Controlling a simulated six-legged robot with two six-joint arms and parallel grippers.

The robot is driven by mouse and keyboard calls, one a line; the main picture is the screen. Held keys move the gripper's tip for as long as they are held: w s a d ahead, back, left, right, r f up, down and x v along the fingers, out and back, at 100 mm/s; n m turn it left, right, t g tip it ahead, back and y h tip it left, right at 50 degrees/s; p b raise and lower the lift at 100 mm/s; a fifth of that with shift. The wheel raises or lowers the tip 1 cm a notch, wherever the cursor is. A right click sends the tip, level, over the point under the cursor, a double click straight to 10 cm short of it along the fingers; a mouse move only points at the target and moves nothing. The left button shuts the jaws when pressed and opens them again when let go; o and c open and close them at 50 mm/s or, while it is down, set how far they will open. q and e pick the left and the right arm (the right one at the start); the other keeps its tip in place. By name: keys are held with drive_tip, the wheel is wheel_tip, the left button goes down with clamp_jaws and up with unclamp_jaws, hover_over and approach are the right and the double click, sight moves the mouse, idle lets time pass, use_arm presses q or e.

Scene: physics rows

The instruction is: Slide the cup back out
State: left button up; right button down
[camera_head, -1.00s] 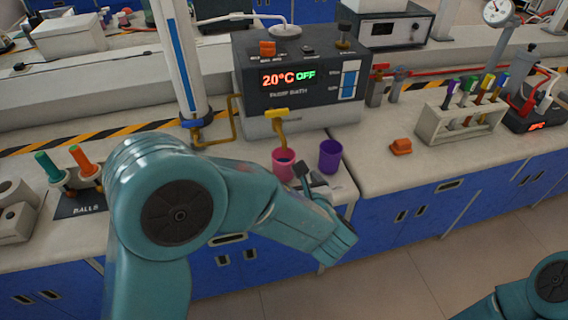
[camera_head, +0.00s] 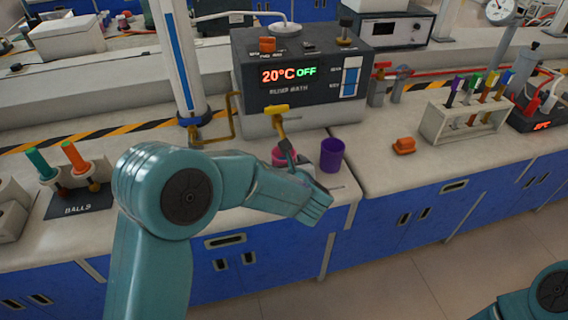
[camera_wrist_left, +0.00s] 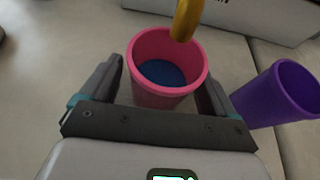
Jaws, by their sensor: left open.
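A pink cup (camera_head: 281,157) stands on the counter under the yellow-handled spout (camera_head: 281,126) of the water bath. In the left wrist view the pink cup (camera_wrist_left: 166,78) is upright and holds blue liquid; the spout tip (camera_wrist_left: 185,20) overhangs its far rim. My left gripper (camera_wrist_left: 166,92) is open, with one finger on each side of the cup. In the head view my left arm hides the cup's lower part. A purple cup (camera_head: 332,155) stands to the right; it also shows in the left wrist view (camera_wrist_left: 277,95). My right gripper is not in view.
The water bath (camera_head: 300,75) stands behind the cups, its display reading 20°C OFF. An orange object (camera_head: 403,145) and a test tube rack (camera_head: 462,122) are to the right. A ball holder (camera_head: 70,180) is at the left.

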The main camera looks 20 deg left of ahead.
use_arm(q)
drive_tip(key=c, duration=0.7)
drive_tip(key=shift+a, duration=0.1)
drive_tip(key=shift+s+a+b, duration=0.6)
drive_tip(key=shift+s+a, duration=0.15)
drive_tip(key=shift+a, duration=0.2)
drive_tip(key=shift+s+a+b, duration=0.55)
drive_tip(key=shift+s+a, duration=0.2)
drive_tip(key=shift+a, duration=0.15)
drive_tip(key=shift+s+a+b, duration=0.5)
drive_tip(key=shift+s+a, duration=0.25)
drive_tip(key=shift+a, duration=0.25)
drive_tip(key=shift+s+a+b, duration=0.45)
drive_tip(key=shift+s+a, duration=0.25)
drive_tip(key=shift+a, duration=0.3)
drive_tip(key=shift+s+a+b, duration=0.5)
drive_tip(key=shift+s+a, duration=0.25)
drive_tip(key=shift+a, duration=0.25)
drive_tip(key=o, duration=0.7)
